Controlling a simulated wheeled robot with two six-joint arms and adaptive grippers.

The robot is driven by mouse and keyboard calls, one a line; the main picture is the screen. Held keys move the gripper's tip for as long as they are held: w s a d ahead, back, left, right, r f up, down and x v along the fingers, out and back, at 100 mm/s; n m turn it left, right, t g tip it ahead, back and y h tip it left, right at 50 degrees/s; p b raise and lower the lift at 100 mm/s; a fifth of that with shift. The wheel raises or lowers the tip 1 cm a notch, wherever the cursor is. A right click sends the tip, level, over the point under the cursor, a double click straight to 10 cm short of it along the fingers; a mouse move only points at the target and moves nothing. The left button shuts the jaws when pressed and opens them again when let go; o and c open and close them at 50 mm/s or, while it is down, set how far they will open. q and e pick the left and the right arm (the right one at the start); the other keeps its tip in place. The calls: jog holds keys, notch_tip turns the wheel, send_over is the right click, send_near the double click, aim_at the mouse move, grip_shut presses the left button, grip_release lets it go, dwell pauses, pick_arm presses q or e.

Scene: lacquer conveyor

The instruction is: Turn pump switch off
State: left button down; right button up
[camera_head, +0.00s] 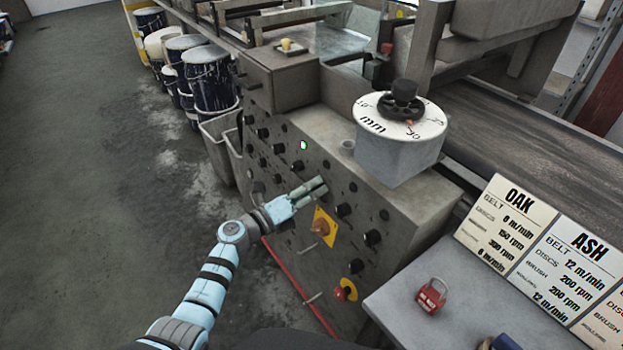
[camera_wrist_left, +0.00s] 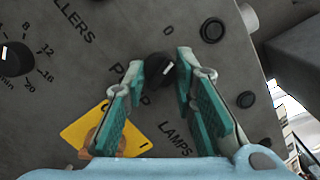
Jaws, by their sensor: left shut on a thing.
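The pump switch (camera_wrist_left: 158,72) is a small black knob with a white mark, on the grey control panel (camera_wrist_left: 60,80). In the left wrist view it sits between the fingertips of my left gripper (camera_wrist_left: 160,75), with "PUMP" lettering partly hidden beside it and a "0" above it. The gripper is shut on this knob. In the head view my left gripper (camera_head: 318,187) reaches the panel face (camera_head: 290,215) from the left, and its fingers cover the knob. My right gripper is not in view.
A yellow plate with an orange rotary handle (camera_head: 320,228) sits just below the gripper. A red emergency button (camera_head: 347,289) is lower right. A green lamp (camera_head: 303,145) is lit. A dial (camera_head: 400,115) stands on top; a red padlock (camera_head: 431,295) lies on the side table.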

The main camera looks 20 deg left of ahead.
pick_arm(q)
jog(key=shift+r+n+p, duration=0.15)
jog(key=shift+n+p, duration=0.9)
jog(key=shift+n, duration=0.45)
jog(key=c, duration=1.3)
grip_release()
jog(key=shift+s, duration=0.1)
jog(key=v, duration=1.2)
jog(key=shift+d, duration=0.15)
